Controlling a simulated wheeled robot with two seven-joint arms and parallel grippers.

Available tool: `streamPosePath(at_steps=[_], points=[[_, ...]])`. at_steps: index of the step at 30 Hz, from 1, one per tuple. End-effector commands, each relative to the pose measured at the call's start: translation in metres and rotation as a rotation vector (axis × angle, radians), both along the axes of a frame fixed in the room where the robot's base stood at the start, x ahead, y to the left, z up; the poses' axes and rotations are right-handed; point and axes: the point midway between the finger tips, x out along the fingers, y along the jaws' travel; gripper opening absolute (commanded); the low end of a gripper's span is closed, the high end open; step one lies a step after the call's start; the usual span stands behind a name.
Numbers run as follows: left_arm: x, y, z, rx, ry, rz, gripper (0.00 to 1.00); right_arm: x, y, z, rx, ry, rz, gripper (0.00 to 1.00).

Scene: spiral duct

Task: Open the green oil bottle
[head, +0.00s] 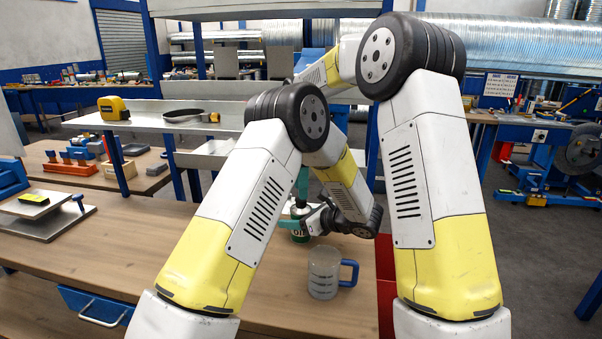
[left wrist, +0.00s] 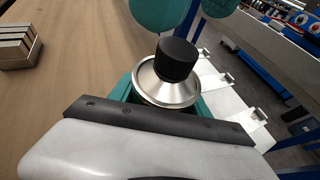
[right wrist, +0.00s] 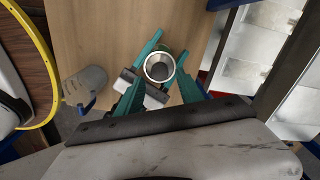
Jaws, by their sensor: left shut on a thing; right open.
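The green oil bottle (head: 300,237) stands upright on the wooden bench, partly hidden by my arms. In the left wrist view its silver cone-shaped top and black cap (left wrist: 177,58) show; the cap is on. My left gripper (head: 300,221) is shut on the bottle below the cone; its teal fingers show at both sides in the left wrist view. My right gripper (head: 302,178) is above the bottle, pointing down. It is open, with its teal fingers on either side of the bottle's top (right wrist: 160,67) in the right wrist view. The fingertips look apart from the cap.
A grey mug with a blue handle (head: 323,272) stands on the bench close in front of the bottle. A metal shelf (head: 190,121) with a yellow tape measure (head: 113,108) rises behind. A red bin (head: 386,290) borders the bench at right.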

Motion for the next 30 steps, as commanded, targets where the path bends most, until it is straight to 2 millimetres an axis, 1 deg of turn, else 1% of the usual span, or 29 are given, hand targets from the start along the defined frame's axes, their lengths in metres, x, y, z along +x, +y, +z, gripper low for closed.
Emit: streamPosePath(at_steps=[1, 3, 6, 10, 17, 18, 20, 24, 25, 30], points=[[0.000, 0.000, 0.000, 0.000, 0.000, 0.000, 0.00, -0.001, 0.000, -0.008, -0.001, 0.004, 0.001, 0.44], [0.000, 0.000, 0.000, 0.001, -0.001, 0.000, 0.00, -0.001, 0.000, -0.018, -0.001, 0.004, 0.001, 0.44], [0.000, 0.000, 0.000, 0.001, -0.001, 0.000, 0.00, 0.000, 0.000, -0.027, 0.000, 0.002, 0.001, 0.44], [0.000, 0.000, 0.000, 0.000, -0.001, 0.000, 0.00, 0.000, 0.000, -0.033, 0.000, 0.001, 0.001, 0.44], [0.000, 0.000, 0.000, 0.000, -0.001, 0.000, 0.00, 0.000, 0.000, -0.034, 0.000, 0.000, 0.001, 0.44], [0.000, 0.000, 0.000, 0.000, -0.001, 0.000, 0.00, 0.000, 0.000, -0.034, 0.000, 0.000, 0.001, 0.42], [0.000, 0.000, 0.000, 0.001, -0.001, 0.000, 0.00, 0.000, 0.000, -0.034, 0.000, 0.000, 0.001, 0.30], [0.000, 0.000, 0.000, 0.000, -0.001, 0.000, 0.00, 0.000, 0.000, -0.034, 0.000, 0.000, 0.002, 0.03], [0.000, 0.000, 0.000, 0.000, -0.001, 0.000, 0.00, 0.000, 0.000, -0.034, 0.000, 0.000, 0.002, 0.00], [0.000, 0.000, 0.000, 0.000, -0.001, 0.000, 0.00, 0.000, 0.000, -0.034, 0.000, 0.000, 0.008, 0.00]])
